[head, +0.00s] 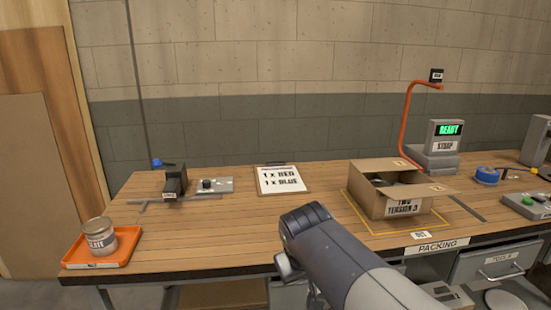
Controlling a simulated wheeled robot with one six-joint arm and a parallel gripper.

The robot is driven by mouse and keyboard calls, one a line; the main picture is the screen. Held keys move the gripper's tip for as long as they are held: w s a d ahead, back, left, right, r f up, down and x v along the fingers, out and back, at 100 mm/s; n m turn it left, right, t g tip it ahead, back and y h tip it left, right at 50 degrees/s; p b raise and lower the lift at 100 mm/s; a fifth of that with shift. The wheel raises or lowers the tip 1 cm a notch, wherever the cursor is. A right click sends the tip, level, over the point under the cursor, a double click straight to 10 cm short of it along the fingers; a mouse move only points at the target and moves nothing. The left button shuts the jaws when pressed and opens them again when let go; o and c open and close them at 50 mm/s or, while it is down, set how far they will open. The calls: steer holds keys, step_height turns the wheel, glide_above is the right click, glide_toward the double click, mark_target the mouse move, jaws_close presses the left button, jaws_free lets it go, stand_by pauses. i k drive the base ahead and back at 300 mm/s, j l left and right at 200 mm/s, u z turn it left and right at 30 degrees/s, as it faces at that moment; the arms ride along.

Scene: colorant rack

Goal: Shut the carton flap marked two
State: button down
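An open cardboard carton (378,203) stands upright on the wooden bench, right of centre, inside a yellow outline. Its front label seems to read "TWO" above a second line. One flap (433,190) sticks out to the right near the front corner, with a small mark too small to read. Another flap edge (408,158) shows at the back. The inside looks dark and partly open. A grey part of my arm fills the lower centre, in front of the bench and left of the carton, apart from it.
An orange tray (75,262) with a tin (101,237) is at the far left. A grey "READY" unit (434,158), a red curved post (405,118) and blue tape (487,175) are by the carton.

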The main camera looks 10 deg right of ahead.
mark_target(429, 191)
steer(key=i+l+z, duration=0.1)
steer(key=z, duration=0.3)
steer(key=i+z, duration=0.25)
steer(key=z, duration=0.15)
